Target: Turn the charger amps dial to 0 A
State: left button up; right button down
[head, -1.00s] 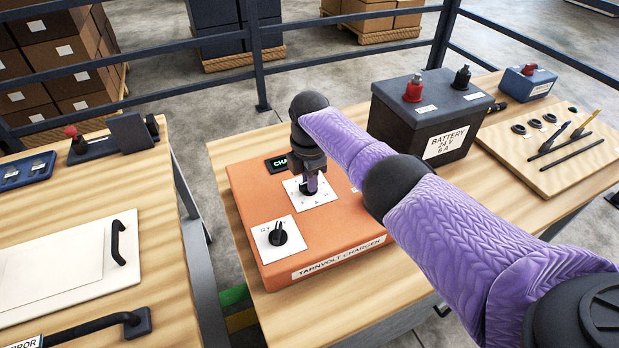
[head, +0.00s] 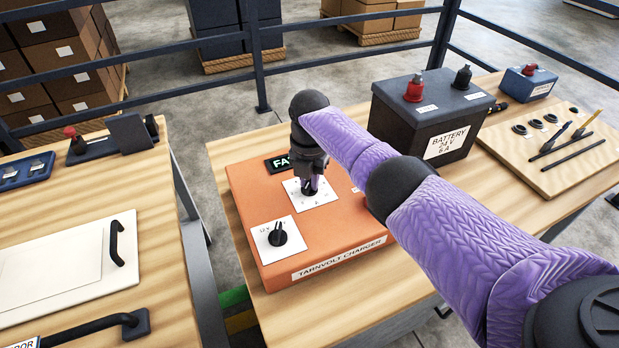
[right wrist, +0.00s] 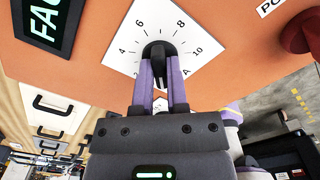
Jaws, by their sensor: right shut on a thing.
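The orange charger (head: 335,228), labelled TARNVOLT CHARGER, lies on the wooden bench. Its amps dial is a black knob (right wrist: 158,50) on a white scale plate (right wrist: 181,22); 4, 6, 8, 10 and A are readable in the right wrist view. My right gripper (right wrist: 159,68) points down at the dial, its two purple fingers shut on the knob from both sides. The fingers and palm hide the lower part of the scale, and I cannot tell the exact setting. The charger's display (head: 279,163) starts with "FA"; the rest is covered. My left gripper is not in view.
A second black dial (head: 278,237) sits at the charger's front left. A dark battery (head: 418,125), labelled 24 V 6 A, stands right of the charger. A tool board (head: 550,160) lies farther right. A gap separates the left bench (head: 160,220).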

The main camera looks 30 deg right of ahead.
dwell(0.3)
jog(key=c, duration=0.6)
grip_release()
jog(key=shift+c, duration=0.2)
notch_tip(320, 180, up, 10)
jog(key=p, duration=0.3)
jog(key=shift+f, duration=0.1)
